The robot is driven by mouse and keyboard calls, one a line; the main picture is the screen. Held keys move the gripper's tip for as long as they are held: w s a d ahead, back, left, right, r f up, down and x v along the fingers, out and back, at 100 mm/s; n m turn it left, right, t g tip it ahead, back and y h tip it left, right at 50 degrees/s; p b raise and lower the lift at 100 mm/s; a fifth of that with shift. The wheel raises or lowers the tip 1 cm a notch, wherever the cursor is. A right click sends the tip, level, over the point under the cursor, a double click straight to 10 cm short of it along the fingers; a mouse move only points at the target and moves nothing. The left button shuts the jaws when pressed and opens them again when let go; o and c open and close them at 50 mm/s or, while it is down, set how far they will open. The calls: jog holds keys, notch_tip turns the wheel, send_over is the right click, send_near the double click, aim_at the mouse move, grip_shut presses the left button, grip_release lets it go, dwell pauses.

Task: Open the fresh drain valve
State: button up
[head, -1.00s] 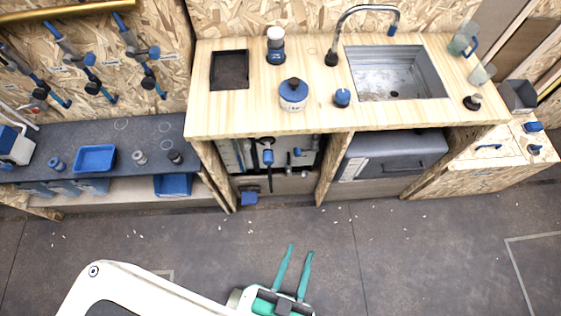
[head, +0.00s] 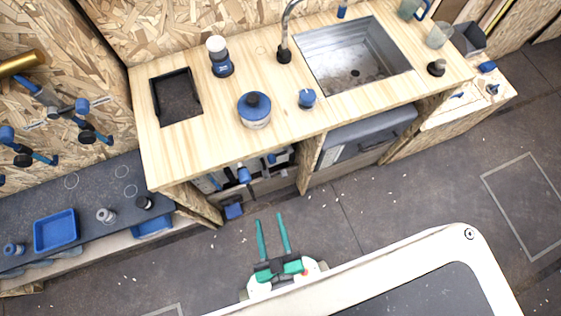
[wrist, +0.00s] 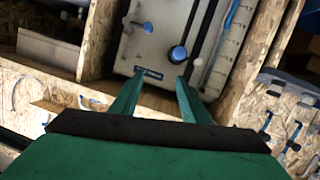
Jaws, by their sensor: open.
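My gripper (head: 270,217) is open and empty, its two green fingers pointing at the open bay under the wooden counter. In the head view a blue-headed valve (head: 244,175) shows just below the counter edge, with a smaller blue handle (head: 272,158) to its right. In the wrist view my gripper (wrist: 159,78) faces a pale tank panel (wrist: 160,40) in that bay. A round blue knob (wrist: 178,54) and a small blue handle (wrist: 148,28) are on it, apart from the fingers. A dark label (wrist: 148,73) is too small to read, so I cannot tell which is the fresh drain valve.
The wooden counter (head: 180,150) overhangs the bay, with wooden uprights (head: 311,165) on its sides. A blue block (head: 234,211) sits low at the bay's left. A grey box (head: 365,140) fills the bay to the right. The floor in front is clear.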

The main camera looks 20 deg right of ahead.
jog(key=w+d+f+n+h, duration=0.1)
jog(key=w+d+f, duration=0.15)
jog(key=f, duration=0.65)
jog(key=w+d+f+n+h, duration=0.1)
jog(key=w+f, duration=0.2)
jog(key=f, duration=0.5)
jog(key=n+g, duration=0.1)
jog(key=n, duration=0.2)
send_near(284, 175)
jog(key=f, duration=0.2)
jog(key=x, duration=1)
jog(key=shift+w+d+r, duration=0.15)
jog(key=shift+w+d, duration=0.1)
jog(key=shift+c, duration=0.4)
grip_shut()
